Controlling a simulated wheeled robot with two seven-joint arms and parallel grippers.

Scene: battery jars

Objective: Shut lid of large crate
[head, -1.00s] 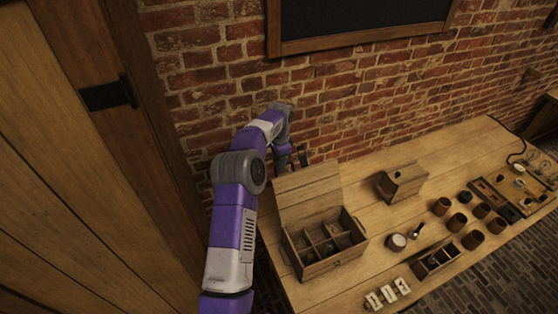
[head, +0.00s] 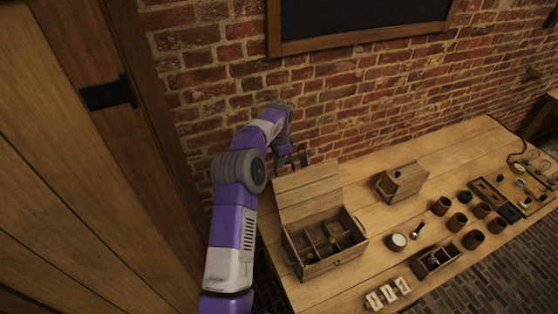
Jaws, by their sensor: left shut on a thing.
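The large crate (head: 333,266) is a wooden box with several compartments, standing at the left end of the table. Its lid (head: 308,190) is open and stands up at the crate's back side, leaning away from the opening. A dark item lies in one compartment. My left arm reaches in behind the crate. My left gripper (head: 297,158) is at the lid's upper edge, shut on the lid; its fingertips are small and partly hidden there. My right gripper is not in view.
The brick wall (head: 370,110) rises behind the table.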

